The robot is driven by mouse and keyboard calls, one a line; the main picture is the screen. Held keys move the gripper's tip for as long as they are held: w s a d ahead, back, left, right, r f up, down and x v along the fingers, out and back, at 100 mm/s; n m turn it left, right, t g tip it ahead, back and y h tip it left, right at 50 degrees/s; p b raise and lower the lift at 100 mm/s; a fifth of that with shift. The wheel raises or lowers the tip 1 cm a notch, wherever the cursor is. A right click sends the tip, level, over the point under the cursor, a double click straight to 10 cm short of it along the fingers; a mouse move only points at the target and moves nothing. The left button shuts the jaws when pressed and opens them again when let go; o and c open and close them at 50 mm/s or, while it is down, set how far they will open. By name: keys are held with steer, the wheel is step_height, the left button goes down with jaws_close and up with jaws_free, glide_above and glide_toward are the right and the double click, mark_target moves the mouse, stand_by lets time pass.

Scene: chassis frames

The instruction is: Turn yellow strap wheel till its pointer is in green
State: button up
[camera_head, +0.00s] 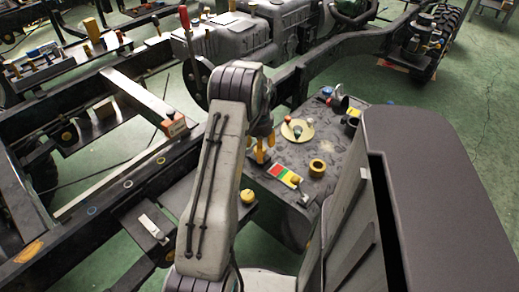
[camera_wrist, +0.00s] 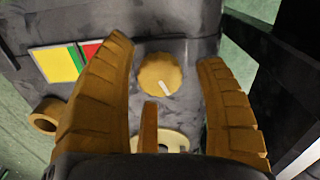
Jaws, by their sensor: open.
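The yellow strap wheel (camera_wrist: 158,72) shows in the wrist view as a round scalloped knob on a dark worn tank top (camera_wrist: 190,48). Its white pointer slants toward the lower right, away from the colour plate. The plate, with yellow, green (camera_wrist: 68,61) and red fields, lies left of the wheel. My gripper (camera_wrist: 163,54) is open, one finger on each side of the wheel, with visible gaps to it. In the head view my gripper (camera_head: 262,152) is over the tank's left part and hides the wheel; the plate's green field (camera_head: 285,175) shows right of it.
A yellow ring (camera_head: 317,168) and a cream disc with small knobs (camera_head: 297,130) are on the tank near the gripper. Black chassis rails (camera_head: 120,200) run at the left. A large dark grey panel (camera_head: 435,190) stands at the right. Green floor shows beyond.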

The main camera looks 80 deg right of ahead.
step_height(320, 180, up, 12)
steer(key=shift+f, duration=0.25)
stand_by(0.3)
